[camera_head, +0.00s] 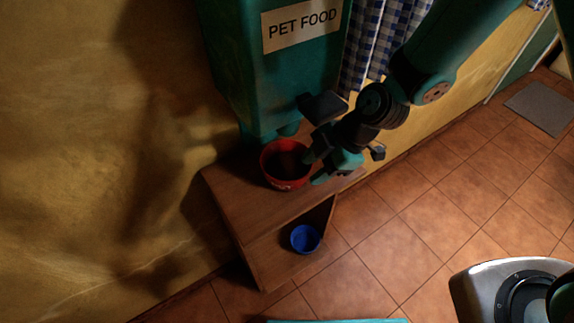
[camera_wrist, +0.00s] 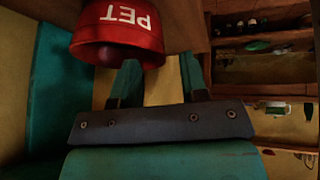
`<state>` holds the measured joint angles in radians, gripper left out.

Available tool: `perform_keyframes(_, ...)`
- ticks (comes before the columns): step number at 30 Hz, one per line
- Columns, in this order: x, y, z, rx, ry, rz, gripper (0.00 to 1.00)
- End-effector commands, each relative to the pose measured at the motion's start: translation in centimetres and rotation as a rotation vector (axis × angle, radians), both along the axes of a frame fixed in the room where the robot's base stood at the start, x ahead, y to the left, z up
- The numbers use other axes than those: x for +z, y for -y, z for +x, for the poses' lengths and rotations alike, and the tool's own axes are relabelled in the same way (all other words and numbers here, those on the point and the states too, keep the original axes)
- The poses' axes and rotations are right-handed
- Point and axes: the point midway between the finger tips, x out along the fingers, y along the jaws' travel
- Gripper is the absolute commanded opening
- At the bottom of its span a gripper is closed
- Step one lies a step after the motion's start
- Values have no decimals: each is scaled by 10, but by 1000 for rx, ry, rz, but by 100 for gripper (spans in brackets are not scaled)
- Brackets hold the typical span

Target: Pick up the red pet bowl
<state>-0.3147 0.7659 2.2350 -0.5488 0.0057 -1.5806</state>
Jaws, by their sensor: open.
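The red pet bowl (camera_head: 284,183) sits upright on the top of a small wooden shelf (camera_head: 226,200), below the spout of the teal pet food dispenser. In the wrist view the red bowl (camera_wrist: 120,38) shows at the upper left with "PET" lettering upside down. My gripper (camera_head: 315,168) is just right of the bowl in the head view, open and holding nothing. In the wrist view my gripper (camera_wrist: 160,76) has its two teal fingers apart. The left finger's tip overlaps the bowl's rim there; I cannot tell whether they touch.
The teal dispenser (camera_head: 282,87) with a "PET FOOD" label stands close above the bowl. A blue bowl (camera_head: 305,239) sits on the lower shelf. A checkered curtain (camera_head: 362,45) hangs behind my arm. The tiled floor to the right is mostly clear, with a grey mat (camera_head: 543,107) farther off.

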Motion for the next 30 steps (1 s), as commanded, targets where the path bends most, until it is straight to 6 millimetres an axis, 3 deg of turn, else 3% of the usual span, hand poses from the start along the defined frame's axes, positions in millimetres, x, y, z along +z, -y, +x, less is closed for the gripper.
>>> perform_keyframes(7,-3,-19,-2,0,-2,0,40)
perform_keyframes(15,-36,-39,-5,2,-3,0,40)
perform_keyframes(25,-42,-43,-4,-1,0,1,40)
perform_keyframes(30,-42,-43,-4,-1,0,1,1)
